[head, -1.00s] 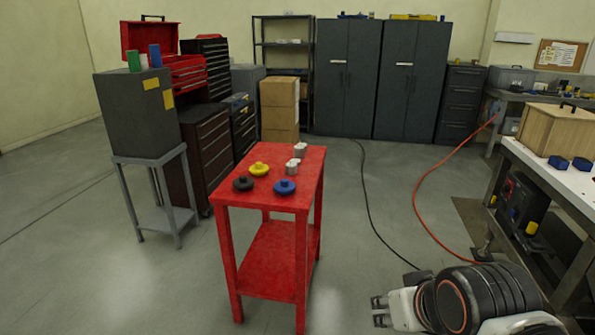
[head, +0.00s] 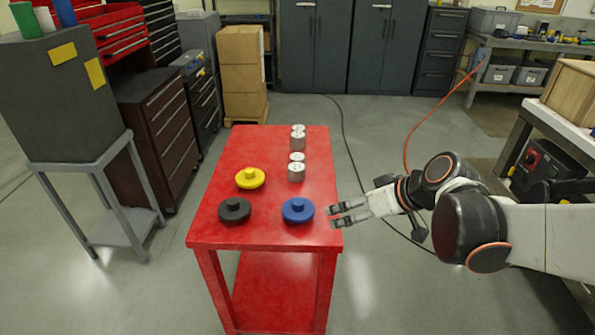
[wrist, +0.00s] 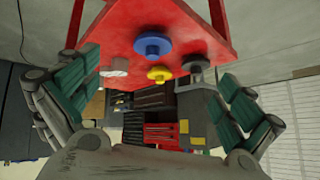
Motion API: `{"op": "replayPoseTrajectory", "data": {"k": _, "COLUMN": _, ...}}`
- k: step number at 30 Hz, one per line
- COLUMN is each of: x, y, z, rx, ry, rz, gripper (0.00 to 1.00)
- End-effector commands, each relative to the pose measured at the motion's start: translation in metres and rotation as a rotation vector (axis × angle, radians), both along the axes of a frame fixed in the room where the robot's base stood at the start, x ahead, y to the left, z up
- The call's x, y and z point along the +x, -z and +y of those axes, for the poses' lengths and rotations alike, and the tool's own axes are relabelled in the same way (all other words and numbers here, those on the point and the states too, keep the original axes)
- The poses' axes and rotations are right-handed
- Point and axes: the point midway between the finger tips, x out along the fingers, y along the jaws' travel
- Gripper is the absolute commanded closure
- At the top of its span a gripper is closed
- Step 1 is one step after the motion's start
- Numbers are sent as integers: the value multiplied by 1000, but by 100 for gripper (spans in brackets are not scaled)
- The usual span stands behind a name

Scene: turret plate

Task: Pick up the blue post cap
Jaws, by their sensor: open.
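The blue post cap (head: 298,210), a round disc with a small knob on top, lies on the red table (head: 270,232) near its front right. My gripper (head: 334,215) is open and empty just to the right of the cap, at the table's right edge in the head view. In the wrist view the blue cap (wrist: 152,45) shows beyond and between the spread fingers (wrist: 155,105), apart from them. A black cap (head: 234,210) lies left of the blue one, and a yellow cap (head: 250,179) lies behind to the left.
Silver cylinders (head: 297,170) stand behind the blue cap on the table. A grey cabinet on a stand (head: 75,100) is at the left. A workbench with a wooden box (head: 572,95) is at the right. The table's front middle is bare.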

Motion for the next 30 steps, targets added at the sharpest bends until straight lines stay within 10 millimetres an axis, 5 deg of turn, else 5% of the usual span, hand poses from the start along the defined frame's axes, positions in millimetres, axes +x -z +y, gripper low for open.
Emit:
{"op": "replayPoseTrajectory", "data": {"k": 12, "x": 76, "y": 58, "z": 16, "rx": 148, "ry": -287, "rz": -261, "gripper": 0}}
{"op": "replayPoseTrajectory", "data": {"k": 23, "x": 94, "y": 85, "z": 19, "rx": 199, "ry": -389, "rz": -422, "gripper": 0}}
{"op": "replayPoseTrajectory", "data": {"k": 30, "x": 111, "y": 101, "z": 48, "rx": 202, "ry": -396, "rz": -428, "gripper": 0}}
